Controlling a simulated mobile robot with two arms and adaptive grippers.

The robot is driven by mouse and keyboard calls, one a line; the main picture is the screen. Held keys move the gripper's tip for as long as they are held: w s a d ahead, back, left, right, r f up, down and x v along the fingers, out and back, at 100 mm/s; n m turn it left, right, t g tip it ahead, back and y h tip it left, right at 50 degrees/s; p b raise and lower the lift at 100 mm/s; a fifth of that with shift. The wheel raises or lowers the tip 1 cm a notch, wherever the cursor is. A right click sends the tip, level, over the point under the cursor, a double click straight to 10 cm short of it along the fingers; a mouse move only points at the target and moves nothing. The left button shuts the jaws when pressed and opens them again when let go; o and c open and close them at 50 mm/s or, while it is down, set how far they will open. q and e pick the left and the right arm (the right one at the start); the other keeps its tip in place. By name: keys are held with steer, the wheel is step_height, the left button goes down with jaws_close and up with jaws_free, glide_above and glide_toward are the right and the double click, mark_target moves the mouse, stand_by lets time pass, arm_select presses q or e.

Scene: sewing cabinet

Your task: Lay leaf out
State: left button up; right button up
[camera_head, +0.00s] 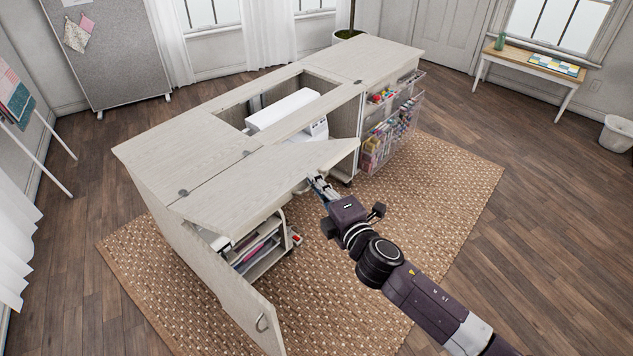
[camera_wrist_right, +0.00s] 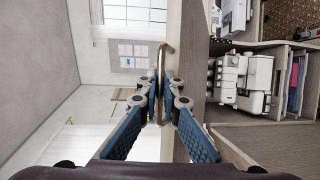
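The leaf (camera_head: 265,180) is a pale wood-grain panel along the near side of the sewing cabinet top. It reaches out over the front of the cabinet; its exact tilt is hard to judge. My right gripper (camera_head: 316,182) is at the leaf's near edge, beside its right part. In the right wrist view, the blue-padded fingers (camera_wrist_right: 161,88) close in on a curved metal handle (camera_wrist_right: 163,54) from both sides. The handle stands off the edge of a pale panel (camera_wrist_right: 190,40). My left gripper is not in view.
A cabinet door (camera_head: 235,297) hangs open at the front left, with shelves (camera_head: 262,246) behind it. A white sewing machine (camera_head: 283,108) sits in the top's opening. Clear bins (camera_head: 392,122) hang at the right end. The woven rug (camera_head: 440,185) is clear on the right.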

steer(key=shift+o, duration=1)
steer(key=shift+r, duration=0.25)
steer(key=v, duration=1.2)
steer(key=shift+f, duration=0.15)
steer(key=shift+d, duration=0.15)
